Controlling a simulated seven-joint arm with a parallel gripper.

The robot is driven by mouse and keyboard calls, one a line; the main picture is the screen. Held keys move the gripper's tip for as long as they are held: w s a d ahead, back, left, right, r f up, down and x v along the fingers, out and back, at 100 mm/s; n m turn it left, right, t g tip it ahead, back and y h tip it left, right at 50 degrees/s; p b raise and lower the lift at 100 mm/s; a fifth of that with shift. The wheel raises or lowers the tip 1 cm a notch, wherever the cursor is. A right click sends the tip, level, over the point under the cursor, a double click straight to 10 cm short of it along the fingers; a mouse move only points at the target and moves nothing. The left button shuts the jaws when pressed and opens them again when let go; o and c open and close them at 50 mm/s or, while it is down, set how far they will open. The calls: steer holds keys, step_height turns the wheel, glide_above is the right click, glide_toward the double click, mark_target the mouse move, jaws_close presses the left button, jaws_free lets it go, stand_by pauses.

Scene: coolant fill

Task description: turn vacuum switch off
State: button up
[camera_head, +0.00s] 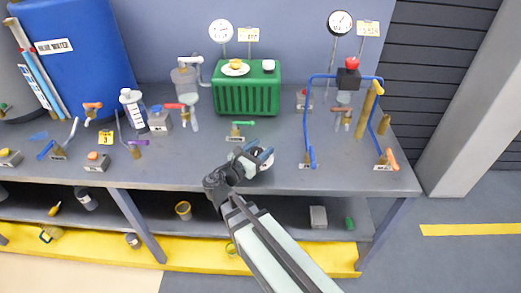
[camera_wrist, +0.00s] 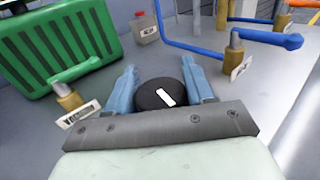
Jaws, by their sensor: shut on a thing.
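A round black knob (camera_wrist: 152,95) with a white pointer mark is in the wrist view; it looks like the vacuum switch. The white mark slants from upper left to lower right. My gripper (camera_wrist: 165,84) has one blue finger on each side of the knob and is shut on it. In the head view my gripper (camera_head: 262,155) is low over the bench, near its front edge. The knob is mostly hidden there by the fingers. No lettering for the switch is readable.
A green ribbed box (camera_head: 246,97) stands behind my gripper. A green-handled valve (camera_head: 237,130) is close by at its left. Blue pipework with a blue-handled valve (camera_head: 309,154) rises at the right. The bench top between is clear.

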mark_target(259, 148)
steer(key=shift+w+a+n+t+y, duration=0.1)
steer(key=shift+n+t+y, duration=1)
steer(key=shift+y, duration=0.5)
steer(key=o, duration=1)
steer(key=shift+r, duration=5)
